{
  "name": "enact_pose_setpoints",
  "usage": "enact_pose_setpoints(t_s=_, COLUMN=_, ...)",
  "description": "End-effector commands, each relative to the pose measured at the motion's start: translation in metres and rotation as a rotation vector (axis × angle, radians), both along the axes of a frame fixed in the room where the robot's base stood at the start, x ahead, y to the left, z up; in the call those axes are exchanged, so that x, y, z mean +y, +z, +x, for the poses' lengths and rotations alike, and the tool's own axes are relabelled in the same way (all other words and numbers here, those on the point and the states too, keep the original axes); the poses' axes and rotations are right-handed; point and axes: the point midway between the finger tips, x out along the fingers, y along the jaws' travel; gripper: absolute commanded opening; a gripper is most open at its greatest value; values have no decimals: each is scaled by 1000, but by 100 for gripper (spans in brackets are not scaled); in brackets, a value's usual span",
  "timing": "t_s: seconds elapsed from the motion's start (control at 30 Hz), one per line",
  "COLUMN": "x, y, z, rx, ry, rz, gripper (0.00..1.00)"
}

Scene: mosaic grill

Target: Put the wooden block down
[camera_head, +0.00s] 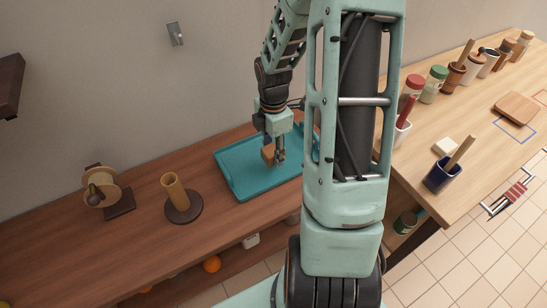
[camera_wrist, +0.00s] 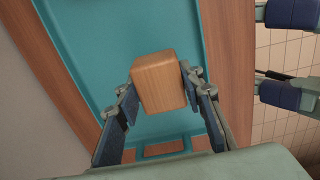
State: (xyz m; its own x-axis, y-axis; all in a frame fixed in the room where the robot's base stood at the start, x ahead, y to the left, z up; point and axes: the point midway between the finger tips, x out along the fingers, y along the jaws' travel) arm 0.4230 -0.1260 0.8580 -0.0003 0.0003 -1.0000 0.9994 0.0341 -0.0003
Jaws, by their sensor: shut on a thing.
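The wooden block (camera_wrist: 158,82) is light brown with rounded edges. In the wrist view it sits between the two fingers of my gripper (camera_wrist: 160,92), which is shut on it. In the head view my gripper (camera_head: 275,158) points down over the teal tray (camera_head: 238,186), with the wooden block (camera_head: 267,154) partly hidden by the fingers. The tray (camera_wrist: 88,62) also lies below the block in the wrist view. I cannot tell whether the block touches the tray.
The tray lies on a brown wooden counter (camera_head: 95,250). A wooden cylinder on a round stand (camera_head: 174,190) and a spool on a holder (camera_head: 101,187) stand to its left. A lighter table (camera_head: 470,150) at right holds jars, cups and a board. My arm hides the tray's right part.

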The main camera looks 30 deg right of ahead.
Motion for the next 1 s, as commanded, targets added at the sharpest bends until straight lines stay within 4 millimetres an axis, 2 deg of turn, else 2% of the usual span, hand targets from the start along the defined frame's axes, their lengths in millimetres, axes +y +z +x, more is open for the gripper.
enact_pose_setpoints(t_s=0.3, x=-3, y=-35, z=3, rx=2, ry=0, rz=0, gripper=6)
enact_pose_setpoints(t_s=0.67, x=-3, y=-40, z=3, rx=0, ry=-1, rz=0, gripper=6)
enact_pose_setpoints(t_s=0.7, x=-3, y=-40, z=3, rx=0, ry=-1, rz=0, gripper=38)
enact_pose_setpoints(t_s=0.83, x=-3, y=-39, z=3, rx=0, ry=0, rz=0, gripper=52)
enact_pose_setpoints(t_s=1.0, x=-3, y=-39, z=3, rx=0, ry=0, rz=0, gripper=53)
